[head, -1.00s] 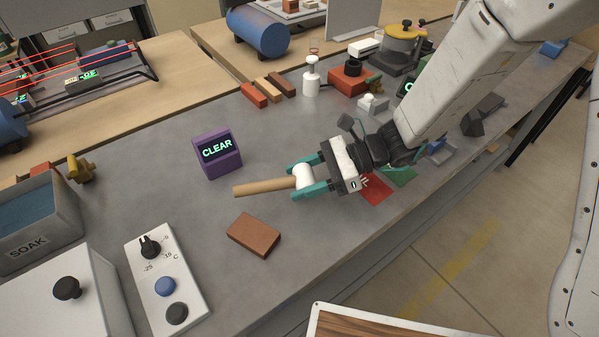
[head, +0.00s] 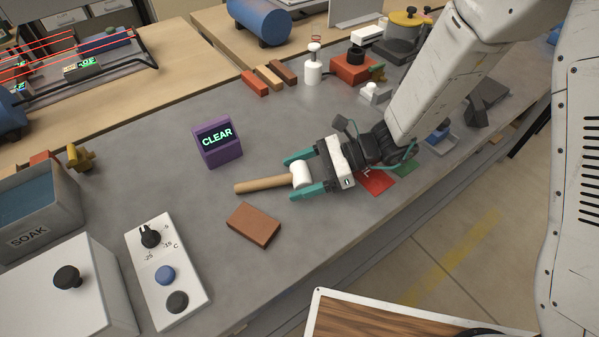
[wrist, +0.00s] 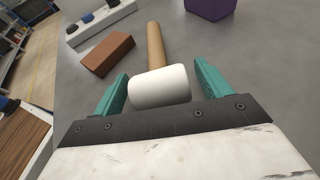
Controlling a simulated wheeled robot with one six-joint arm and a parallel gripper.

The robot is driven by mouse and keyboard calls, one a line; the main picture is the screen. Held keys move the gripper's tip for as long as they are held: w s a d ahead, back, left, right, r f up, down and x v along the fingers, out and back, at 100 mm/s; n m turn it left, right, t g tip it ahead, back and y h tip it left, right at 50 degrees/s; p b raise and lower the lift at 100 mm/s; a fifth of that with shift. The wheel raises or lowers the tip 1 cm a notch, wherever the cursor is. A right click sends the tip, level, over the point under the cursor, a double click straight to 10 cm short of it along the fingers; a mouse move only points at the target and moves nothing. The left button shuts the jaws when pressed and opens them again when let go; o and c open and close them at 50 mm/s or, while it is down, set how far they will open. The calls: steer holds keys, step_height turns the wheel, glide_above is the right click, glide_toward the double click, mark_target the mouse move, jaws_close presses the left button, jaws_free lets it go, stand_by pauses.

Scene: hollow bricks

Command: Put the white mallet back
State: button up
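The white mallet has a white head (head: 301,174) and a wooden handle (head: 262,184) that points left in the head view. In the wrist view the white head (wrist: 160,86) lies between my two teal fingers, with the handle (wrist: 155,45) pointing away. My gripper (head: 298,176) is open, with a gap on both sides of the mallet head. The mallet appears to lie on the grey bench top, though contact under it is hidden.
A loose brown brick (head: 253,225) lies in front of the handle. A purple display reading CLEAR (head: 217,142) stands behind it. A white control panel (head: 167,270) is at the lower left.

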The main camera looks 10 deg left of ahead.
steer(key=shift+r, duration=0.15)
steer(key=shift+w+d+r, duration=0.15)
steer(key=shift+d, duration=0.15)
steer(key=v, duration=1.1)
steer(key=shift+w+d, duration=0.1)
steer(key=shift+d, duration=0.05)
steer(key=s+d+r+n+t+h, duration=0.2)
steer(key=s+d+r+n+h, duration=0.2)
steer(key=d, duration=0.5)
steer(key=s+d+r+n+t+h, duration=0.2)
steer(key=s+d+r+n+h, duration=0.2)
steer(key=s+d+r, duration=0.3)
steer(key=s+d+r+n+t+h, duration=0.3)
steer(key=s+d+r+n+h, duration=0.2)
steer(key=d, duration=0.5)
steer(key=shift+s+d+r+n, duration=0.35)
steer(key=shift+s+r+n, duration=0.05)
steer(key=shift+r, duration=0.3)
